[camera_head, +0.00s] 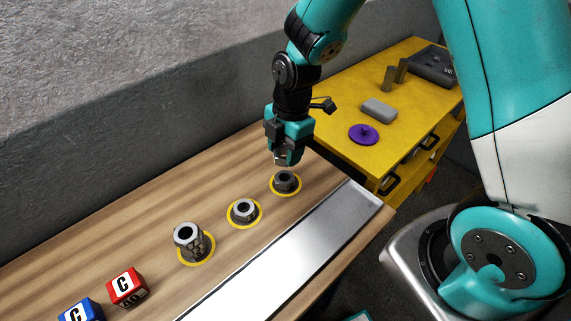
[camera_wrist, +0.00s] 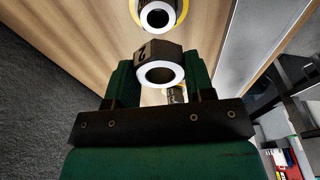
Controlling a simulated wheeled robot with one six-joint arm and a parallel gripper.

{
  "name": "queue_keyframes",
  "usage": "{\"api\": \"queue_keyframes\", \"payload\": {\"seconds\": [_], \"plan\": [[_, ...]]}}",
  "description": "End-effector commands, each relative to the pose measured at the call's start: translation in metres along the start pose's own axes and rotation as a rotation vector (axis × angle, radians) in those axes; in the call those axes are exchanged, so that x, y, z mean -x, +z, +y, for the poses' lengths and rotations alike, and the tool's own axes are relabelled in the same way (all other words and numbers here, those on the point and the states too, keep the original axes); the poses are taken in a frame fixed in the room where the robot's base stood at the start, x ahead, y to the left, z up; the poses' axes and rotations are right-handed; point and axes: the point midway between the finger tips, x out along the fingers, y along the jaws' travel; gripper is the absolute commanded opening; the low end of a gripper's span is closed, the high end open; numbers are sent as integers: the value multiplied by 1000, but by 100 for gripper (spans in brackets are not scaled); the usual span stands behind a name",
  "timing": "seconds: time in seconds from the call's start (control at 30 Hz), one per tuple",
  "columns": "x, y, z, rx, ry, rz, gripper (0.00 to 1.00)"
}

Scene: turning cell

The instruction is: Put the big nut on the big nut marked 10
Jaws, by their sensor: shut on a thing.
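My gripper (camera_head: 284,160) points down over the far right yellow ring and is shut on a grey hex nut. In the wrist view this nut (camera_wrist: 142,59) sits between the two fingers, its white-rimmed hole facing the camera and a dark mark on one side. In the head view a dark grey nut (camera_head: 286,183) shows in the right ring, right under the fingertips. I cannot tell whether the held nut touches anything below. A smaller nut (camera_head: 243,212) sits in the middle ring, and a taller nut stack (camera_head: 187,236) stands in the left ring. No 10 is readable.
A red cube (camera_head: 127,287) and a blue cube (camera_head: 82,313) lie at the left. A metal strip (camera_head: 290,245) runs along the bench's near edge. A yellow cabinet (camera_head: 405,115) stands behind, bearing a purple disc (camera_head: 364,134) and a grey block (camera_head: 379,109). A wall borders the bench's far side.

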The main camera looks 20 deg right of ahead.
Motion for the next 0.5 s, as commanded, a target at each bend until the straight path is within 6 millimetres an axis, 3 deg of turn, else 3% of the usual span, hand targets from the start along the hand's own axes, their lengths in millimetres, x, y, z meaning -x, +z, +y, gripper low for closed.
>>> {"api": "queue_keyframes", "payload": {"seconds": [0.5], "plan": [[-59,9,0,-1,0,0,19]]}}
